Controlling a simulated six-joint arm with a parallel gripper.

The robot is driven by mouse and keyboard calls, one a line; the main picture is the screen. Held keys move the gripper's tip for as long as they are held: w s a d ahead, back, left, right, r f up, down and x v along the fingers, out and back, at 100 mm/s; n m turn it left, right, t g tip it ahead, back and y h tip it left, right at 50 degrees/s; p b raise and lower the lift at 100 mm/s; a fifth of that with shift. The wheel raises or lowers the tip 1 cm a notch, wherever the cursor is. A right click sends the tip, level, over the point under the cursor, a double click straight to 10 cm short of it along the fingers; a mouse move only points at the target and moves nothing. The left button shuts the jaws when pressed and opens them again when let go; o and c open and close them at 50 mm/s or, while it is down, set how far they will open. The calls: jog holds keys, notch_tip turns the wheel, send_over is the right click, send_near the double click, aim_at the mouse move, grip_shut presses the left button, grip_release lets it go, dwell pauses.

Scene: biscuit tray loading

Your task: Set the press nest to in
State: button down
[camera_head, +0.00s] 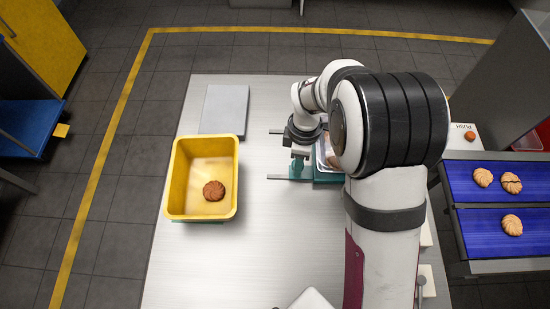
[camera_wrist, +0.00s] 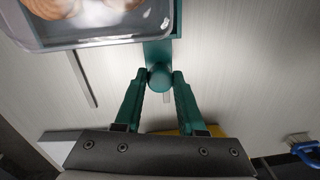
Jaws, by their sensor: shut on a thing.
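The press nest (camera_head: 327,176) is a teal slide carrying a clear tray (camera_head: 325,152) with biscuits in it, largely hidden behind my arm. Two grey rails (camera_head: 277,177) stick out to its left. In the wrist view the nest (camera_wrist: 158,48) is at the top, under the edge of the tray (camera_wrist: 100,41), with a round teal knob (camera_wrist: 160,79) on its near side. My gripper (camera_wrist: 159,84) is shut on this knob, one finger on each side. In the head view my gripper (camera_head: 297,163) is at the nest's left end. The press is hidden by my arm.
A yellow bin (camera_head: 174,185) holding a brown biscuit (camera_head: 214,190) stands left on the table. A grey plate (camera_head: 224,108) lies behind it. The table between bin and nest is clear.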

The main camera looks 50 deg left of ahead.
aim_at(318, 163)
jog(key=shift+w+d, duration=1.55)
jog(key=shift+w, duration=0.05)
jog(key=c, duration=0.5)
grip_release()
jog(key=shift+r, duration=0.1)
notch_tip(318, 163, up, 16)
jog(key=shift+w+a, duration=0.2)
